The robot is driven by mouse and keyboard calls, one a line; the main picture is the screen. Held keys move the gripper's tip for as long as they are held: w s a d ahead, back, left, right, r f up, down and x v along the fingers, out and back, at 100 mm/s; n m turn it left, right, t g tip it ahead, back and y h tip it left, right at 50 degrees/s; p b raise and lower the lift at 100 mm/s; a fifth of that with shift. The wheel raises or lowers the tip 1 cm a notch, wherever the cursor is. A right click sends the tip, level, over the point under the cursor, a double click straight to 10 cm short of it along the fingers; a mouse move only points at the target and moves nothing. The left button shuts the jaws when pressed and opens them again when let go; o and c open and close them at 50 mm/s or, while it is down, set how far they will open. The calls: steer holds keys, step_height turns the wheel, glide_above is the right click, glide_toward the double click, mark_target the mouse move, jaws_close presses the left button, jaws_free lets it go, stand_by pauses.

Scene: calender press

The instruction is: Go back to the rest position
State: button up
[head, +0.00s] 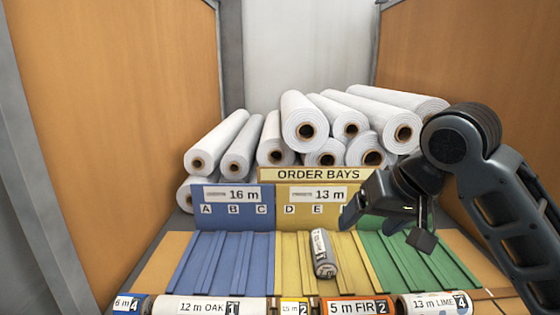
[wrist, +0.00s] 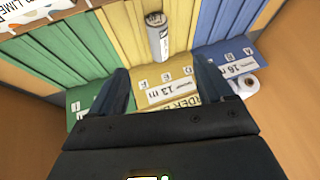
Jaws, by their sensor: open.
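My gripper (head: 388,222) is at the right in the head view, above the green and yellow bays. In the wrist view my gripper (wrist: 165,88) shows its two fingers spread with nothing between them. A short grey roll with a white label (head: 323,254) lies in the yellow bay (head: 291,255), apart from my gripper. It also shows in the wrist view (wrist: 157,40), beyond the fingers. The fingertips are partly hidden in the head view by the gripper's own body.
The blue bay (head: 222,262) and green bay (head: 416,262) look empty. The order bays sign (head: 318,174) stands behind, with white rolls (head: 305,121) stacked at the back. Labelled rolls (head: 206,307) line the front edge. Orange panels (head: 118,120) close both sides.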

steer(key=s+a+f+m+t+y, duration=0.1)
steer(key=s+a+f+t+y, duration=0.25)
steer(key=a+f, duration=0.45)
steer(key=s+a+f+m+t, duration=0.2)
steer(key=s+f+m+t, duration=0.1)
steer(key=s+f, duration=0.3)
steer(key=s+d+f+t+h, duration=0.1)
steer(key=s+d+f+h, duration=0.15)
steer(key=s, duration=0.45)
steer(key=s+d+f+m+h, duration=0.1)
steer(key=s+d, duration=0.2)
steer(key=s, duration=0.4)
steer(key=s+d+f+t+h, duration=0.1)
steer(key=s+d+f+h, duration=0.15)
steer(key=s, duration=0.35)
steer(key=s+d+r+n, duration=0.2)
steer(key=s+d+r, duration=0.15)
steer(key=s, duration=0.45)
steer(key=s+d+r+n, duration=0.2)
steer(key=s+d, duration=0.2)
steer(key=s, duration=0.4)
step_height(320, 180, down, 9)
steer(key=b, duration=1)
steer(key=shift+d+f+n, duration=0.2)
steer(key=shift+d+n, duration=0.05)
steer(key=shift+n, duration=0.05)
steer(key=shift+t+h, duration=0.25)
